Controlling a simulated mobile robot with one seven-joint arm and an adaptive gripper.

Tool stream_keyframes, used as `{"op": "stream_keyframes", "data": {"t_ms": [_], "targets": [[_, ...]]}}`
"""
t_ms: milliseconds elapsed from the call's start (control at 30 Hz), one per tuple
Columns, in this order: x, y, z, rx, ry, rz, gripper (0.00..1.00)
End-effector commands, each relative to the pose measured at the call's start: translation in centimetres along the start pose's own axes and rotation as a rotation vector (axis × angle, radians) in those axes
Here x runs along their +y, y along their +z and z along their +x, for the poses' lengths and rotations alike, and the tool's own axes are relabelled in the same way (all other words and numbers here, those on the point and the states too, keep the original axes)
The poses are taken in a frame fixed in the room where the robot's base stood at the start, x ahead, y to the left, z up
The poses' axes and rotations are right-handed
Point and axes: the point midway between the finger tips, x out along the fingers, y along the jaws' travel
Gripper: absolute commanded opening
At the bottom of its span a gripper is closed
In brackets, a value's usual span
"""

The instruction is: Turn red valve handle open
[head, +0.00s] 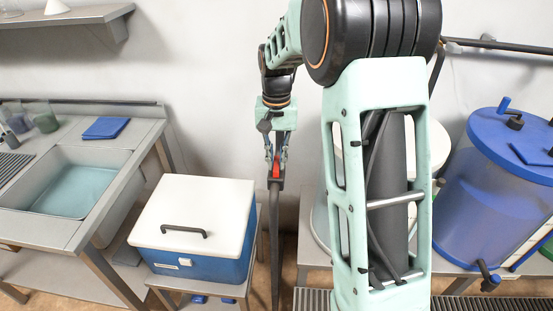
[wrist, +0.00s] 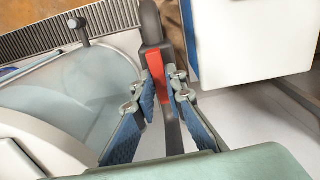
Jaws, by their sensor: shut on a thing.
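The red valve handle (head: 276,171) sits on a dark upright pipe (head: 274,230) in the middle of the head view. In the wrist view the red handle (wrist: 156,66) lies along a dark grey bar between the fingers. My gripper (head: 277,157) comes down on it from above. In the wrist view my gripper (wrist: 160,88) is shut on the red handle, one blue-padded finger on each side. The fingers cover part of the handle, and the valve body is hard to make out.
A blue cooler with a white lid (head: 195,213) stands close left of the pipe. A sink bench (head: 85,200) is farther left. A blue-lidded tank (head: 480,200) stands to the right behind my arm. A floor grate (wrist: 50,35) shows in the wrist view.

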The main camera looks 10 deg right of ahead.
Motion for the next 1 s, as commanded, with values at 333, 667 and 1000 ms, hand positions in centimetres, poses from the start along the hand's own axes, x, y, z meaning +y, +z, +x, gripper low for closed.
{"op": "stream_keyframes", "data": {"t_ms": [333, 667, 1000], "targets": [[0.03, -0.04, 0.00, 0.001, 0.000, 0.068, 0.00], [0.03, -0.05, 0.00, 0.001, 0.000, 0.071, 0.00], [0.02, -0.02, 0.00, 0.000, 0.000, 0.070, 0.29]]}}
